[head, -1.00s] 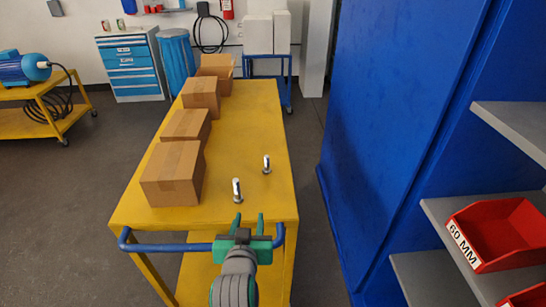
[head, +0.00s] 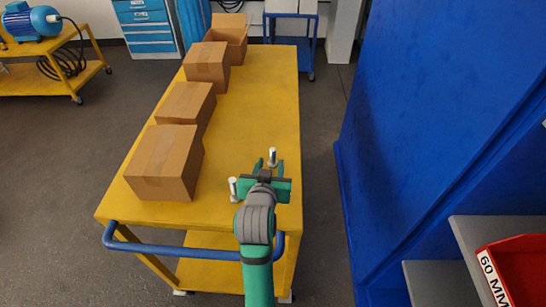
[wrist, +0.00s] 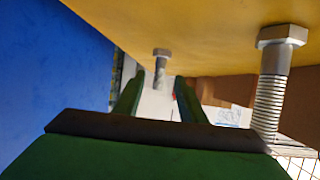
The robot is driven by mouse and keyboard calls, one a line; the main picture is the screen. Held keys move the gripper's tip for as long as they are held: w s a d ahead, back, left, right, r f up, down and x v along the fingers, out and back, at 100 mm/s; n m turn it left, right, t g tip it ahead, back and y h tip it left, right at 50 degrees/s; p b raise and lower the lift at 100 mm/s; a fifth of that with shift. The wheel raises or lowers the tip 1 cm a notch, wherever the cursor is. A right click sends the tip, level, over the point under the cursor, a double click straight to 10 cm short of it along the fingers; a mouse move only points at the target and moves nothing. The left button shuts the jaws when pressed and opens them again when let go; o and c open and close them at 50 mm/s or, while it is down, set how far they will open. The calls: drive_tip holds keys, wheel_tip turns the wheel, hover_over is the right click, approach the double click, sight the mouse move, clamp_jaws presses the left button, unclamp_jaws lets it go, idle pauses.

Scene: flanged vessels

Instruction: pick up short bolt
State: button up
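The short bolt (head: 272,157) stands upright on its head on the yellow cart top, just beyond my fingertips in the head view. My gripper (head: 269,165) is open and empty, with its fingers pointing toward it. In the wrist view, which is upside down, the short bolt (wrist: 161,66) shows in the gap between the fingertips (wrist: 157,84), farther off and apparently untouched. A longer bolt (head: 233,188) stands on its head just left of my gripper; its thread shows large at the right of the wrist view (wrist: 270,85).
The yellow cart (head: 262,90) carries several cardboard boxes (head: 165,162) along its left side. Its right half is clear beyond the short bolt. A blue handle (head: 180,251) crosses the near end. A tall blue cabinet (head: 430,110) stands right of the cart, with a red bin (head: 522,268) nearby.

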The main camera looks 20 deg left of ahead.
sight(271, 157)
drive_tip(key=shift+w+a+f, duration=0.1)
drive_tip(key=shift+w+f, duration=0.1)
drive_tip(key=shift+w, duration=0.75)
drive_tip(key=x, duration=0.4)
drive_tip(key=shift+a, duration=0.2)
drive_tip(key=shift+w+d, duration=0.1)
drive_tip(key=shift+d, duration=0.05)
clamp_jaws()
